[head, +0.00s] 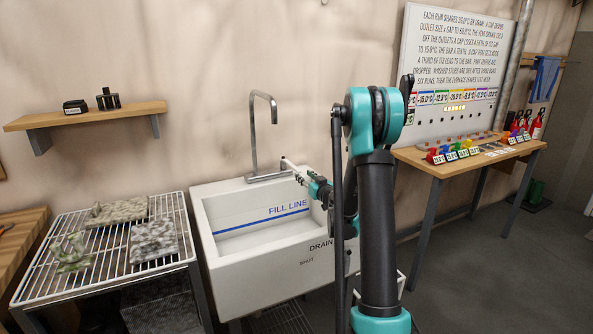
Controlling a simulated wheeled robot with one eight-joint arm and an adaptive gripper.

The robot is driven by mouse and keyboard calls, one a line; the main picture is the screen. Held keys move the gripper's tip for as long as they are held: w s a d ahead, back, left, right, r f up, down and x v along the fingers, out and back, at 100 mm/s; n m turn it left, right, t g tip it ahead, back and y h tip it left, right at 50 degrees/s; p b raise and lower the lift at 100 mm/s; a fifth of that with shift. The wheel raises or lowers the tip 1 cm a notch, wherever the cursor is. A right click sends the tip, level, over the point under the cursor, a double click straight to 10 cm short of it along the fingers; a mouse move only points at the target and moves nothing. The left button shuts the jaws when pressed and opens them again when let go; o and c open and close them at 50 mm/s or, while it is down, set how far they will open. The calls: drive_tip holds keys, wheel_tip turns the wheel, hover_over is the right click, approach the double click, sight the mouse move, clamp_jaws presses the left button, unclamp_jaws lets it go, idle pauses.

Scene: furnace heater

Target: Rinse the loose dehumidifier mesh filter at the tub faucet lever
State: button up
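A white tub (216,262) stands at the centre, with a blue "FILL LINE" mark inside and "DRAIN" and "SHUT" lettering on its front. A grey gooseneck faucet (252,135) rises from its back rim. A pale lever-like part (288,164) sticks up to the right of the faucet base. My gripper (300,179) is over the tub's back right, close to this part. Whether they touch is unclear. The fingers are too small to show whether they are open or shut. I cannot make out the mesh filter. My arm hides the tub's right side.
A wire rack (110,262) at left holds several mottled pieces, including a flat block (153,241). A wall shelf (85,115) holds small dark items. A wooden table (440,168) with coloured labelled pieces stands at right under a sign board (455,60).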

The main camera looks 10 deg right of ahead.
sight(296, 168)
drive_tip(key=x, duration=0.8)
clamp_jaws()
